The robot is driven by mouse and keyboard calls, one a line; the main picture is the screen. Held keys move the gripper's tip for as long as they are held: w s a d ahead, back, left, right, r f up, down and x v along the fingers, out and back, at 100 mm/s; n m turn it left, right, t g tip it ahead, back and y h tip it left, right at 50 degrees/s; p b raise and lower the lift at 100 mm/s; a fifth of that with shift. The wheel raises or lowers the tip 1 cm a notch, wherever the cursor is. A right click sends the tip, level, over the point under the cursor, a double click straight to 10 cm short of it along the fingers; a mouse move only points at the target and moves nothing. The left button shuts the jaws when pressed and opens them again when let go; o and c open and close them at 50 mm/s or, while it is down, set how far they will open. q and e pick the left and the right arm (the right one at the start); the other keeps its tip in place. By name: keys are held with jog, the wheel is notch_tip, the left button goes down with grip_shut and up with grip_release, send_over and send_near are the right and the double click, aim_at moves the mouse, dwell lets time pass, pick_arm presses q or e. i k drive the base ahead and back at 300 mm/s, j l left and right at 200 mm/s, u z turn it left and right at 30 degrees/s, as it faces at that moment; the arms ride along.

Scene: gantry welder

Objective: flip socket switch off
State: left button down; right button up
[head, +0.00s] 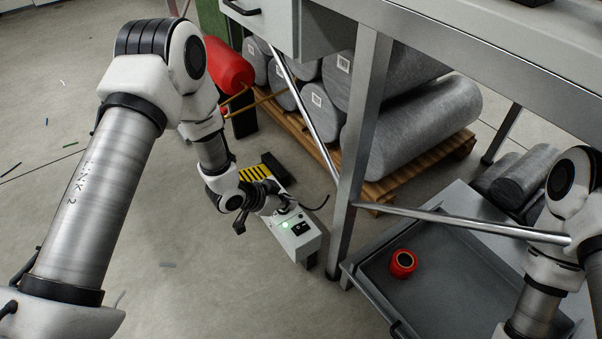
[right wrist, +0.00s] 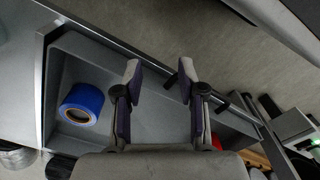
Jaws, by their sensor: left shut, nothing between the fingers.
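The socket box (head: 297,236) is a pale grey block beside the table leg, with a lit green light and a black switch (head: 301,229) on its top face. The switch is too small for me to tell its position. My left gripper (head: 284,209) is shut and empty, at the far end of the box top, close to the green light; I cannot tell if it touches. A grey box with a green glow, likely the same one, shows at the right edge of the right wrist view (right wrist: 291,124). My right gripper (right wrist: 159,70) is open and empty above a tray.
The metal table leg (head: 357,150) and a slanting brace stand close to the box. The grey tray (head: 372,283) holds a red roll (head: 403,264); a blue tape roll (right wrist: 81,104) shows in the right wrist view. Grey cylinders (head: 410,130) lie on a pallet behind. Floor at left is mostly clear.

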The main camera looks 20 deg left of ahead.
aim_at(301, 227)
jog(key=k+j, duration=0.8)
jog(key=j, duration=0.1)
